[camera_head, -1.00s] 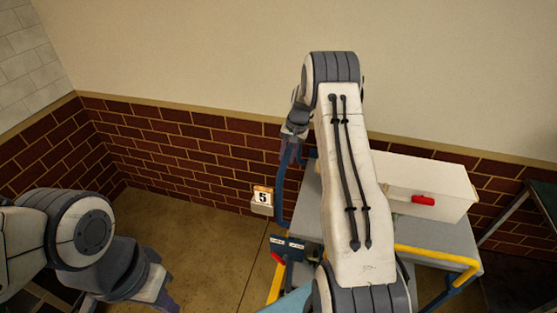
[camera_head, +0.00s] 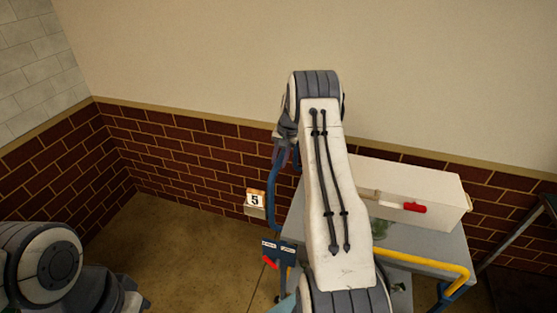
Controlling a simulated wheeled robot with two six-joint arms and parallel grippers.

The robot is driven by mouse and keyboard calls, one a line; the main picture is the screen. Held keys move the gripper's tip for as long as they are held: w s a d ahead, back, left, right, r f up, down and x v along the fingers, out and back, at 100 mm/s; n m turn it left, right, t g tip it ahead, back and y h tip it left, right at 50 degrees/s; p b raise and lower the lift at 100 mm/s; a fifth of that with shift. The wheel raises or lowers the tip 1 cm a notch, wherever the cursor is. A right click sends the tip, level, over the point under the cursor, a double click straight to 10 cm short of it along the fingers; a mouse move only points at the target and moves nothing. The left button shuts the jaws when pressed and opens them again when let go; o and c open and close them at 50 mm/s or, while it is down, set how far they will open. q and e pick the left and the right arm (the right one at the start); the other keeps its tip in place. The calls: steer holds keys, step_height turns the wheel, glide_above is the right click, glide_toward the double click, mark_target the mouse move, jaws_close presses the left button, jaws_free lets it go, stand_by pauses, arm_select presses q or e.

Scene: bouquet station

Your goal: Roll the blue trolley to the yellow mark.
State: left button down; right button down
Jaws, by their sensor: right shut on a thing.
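The blue trolley has a grey top (camera_head: 430,243), a blue upright handle (camera_head: 274,195) at its left end and a yellow rail (camera_head: 425,262) at the near right. It stands close to the brick-faced wall. My right gripper (camera_head: 284,150) is shut on the upper part of the blue handle. My right forearm covers much of the trolley's left half. My left arm is at the bottom left, and its gripper lies below the picture's edge. I see no yellow mark on the floor.
A white box (camera_head: 415,187) with a red piece (camera_head: 414,207) lies on the trolley top. A small sign reading 5 (camera_head: 255,199) is left of the handle. A dark table (camera_head: 522,228) stands at the right edge. The floor (camera_head: 180,245) at left is clear.

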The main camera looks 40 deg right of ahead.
steer(key=shift+w+r, duration=0.2)
steer(key=shift+w, duration=0.2)
steer(key=c, duration=0.9)
jaws_free()
steer(key=shift+a, duration=0.1)
steer(key=shift+o, duration=1.4)
steer(key=shift+f, duration=0.1)
steer(key=shift+s, duration=0.15)
steer(key=shift+r+b, duration=0.3)
steer(key=shift+r, duration=0.2)
step_height(320, 180, up, 9)
steer(key=s+d+b, duration=0.1)
steer(key=b, duration=0.1)
steer(key=shift+s+d+r, duration=0.15)
steer(key=shift+s, duration=0.1)
